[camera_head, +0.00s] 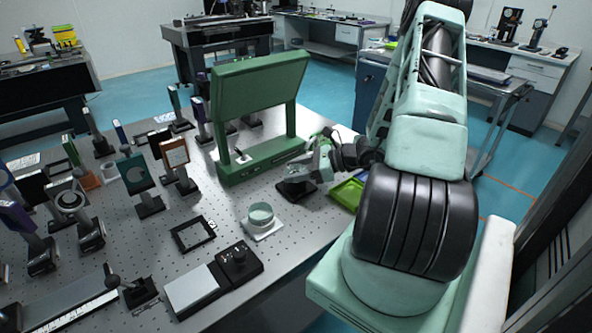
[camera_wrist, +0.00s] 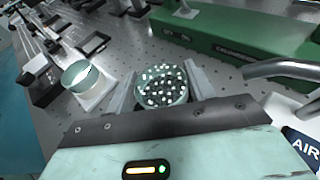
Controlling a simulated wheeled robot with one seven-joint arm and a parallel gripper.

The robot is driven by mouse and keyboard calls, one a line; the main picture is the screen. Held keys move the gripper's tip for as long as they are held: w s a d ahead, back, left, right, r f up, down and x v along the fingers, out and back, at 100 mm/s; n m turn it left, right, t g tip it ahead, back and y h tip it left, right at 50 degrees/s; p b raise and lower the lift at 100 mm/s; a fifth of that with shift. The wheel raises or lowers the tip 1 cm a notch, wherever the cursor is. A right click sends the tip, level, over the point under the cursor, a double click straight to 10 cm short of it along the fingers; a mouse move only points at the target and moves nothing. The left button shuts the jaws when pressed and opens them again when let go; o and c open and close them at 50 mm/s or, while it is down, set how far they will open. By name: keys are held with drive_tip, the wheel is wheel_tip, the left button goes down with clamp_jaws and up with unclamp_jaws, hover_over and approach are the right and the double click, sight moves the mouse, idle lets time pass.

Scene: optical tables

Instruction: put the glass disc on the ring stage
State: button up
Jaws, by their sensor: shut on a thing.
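The glass disc (camera_wrist: 162,88) is round and clear with a pale rim. In the wrist view it sits between the two fingers of my gripper (camera_wrist: 160,76), which is shut on it. Many small bright spots show across its face. In the head view my gripper (camera_head: 298,176) is low over the table beside the green frame, and the disc cannot be made out there. The ring stage (camera_head: 262,217) looks like a short pale round ring on a square white base. It is to the left of and nearer than my gripper, and shows left of the disc in the wrist view (camera_wrist: 82,75).
A tall green frame (camera_head: 262,85) stands behind my gripper. A yellow-green tray (camera_head: 347,193) is to its right, at the table edge. A flat black frame (camera_head: 193,234) and a black control box (camera_head: 238,262) lie near the ring stage. Several mounted optics crowd the left.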

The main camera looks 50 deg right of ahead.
drive_tip(key=o, duration=1)
drive_tip(key=shift+f, duration=0.1)
drive_tip(key=shift+o, duration=0.2)
drive_tip(key=shift+r, duration=0.3)
drive_tip(key=b+v, duration=0.1)
drive_tip(key=v, duration=1.1)
drive_tip(key=shift+f+b, duration=0.1)
drive_tip(key=shift+b, duration=0.25)
